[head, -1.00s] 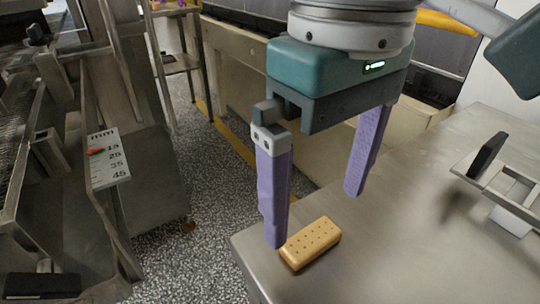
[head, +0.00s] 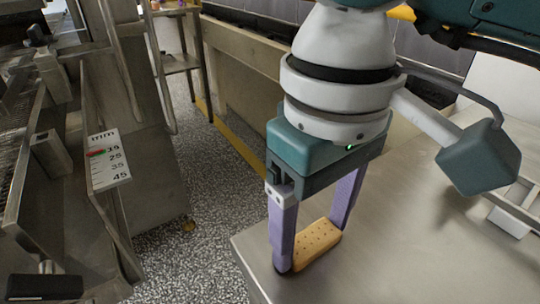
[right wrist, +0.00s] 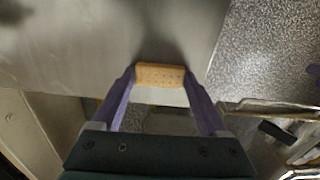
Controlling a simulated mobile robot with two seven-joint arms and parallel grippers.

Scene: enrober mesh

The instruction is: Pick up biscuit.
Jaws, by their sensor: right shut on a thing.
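The biscuit (head: 317,243) is a golden-brown rectangular block with small holes in its top. It lies at the near left corner of the steel table (head: 400,250). My right gripper (head: 308,246) points down over it, with one purple finger at each end of the biscuit. In the right wrist view the biscuit (right wrist: 160,75) sits between the two fingertips (right wrist: 160,82), which touch its ends. The right gripper is shut on it. I cannot see a gap between biscuit and table. My left gripper is not in view.
A metal frame with a pale piece (head: 510,222) stands on the table at the right. A steel machine with a millimetre scale (head: 109,160) stands at the left. Speckled floor (head: 205,240) lies between machine and table.

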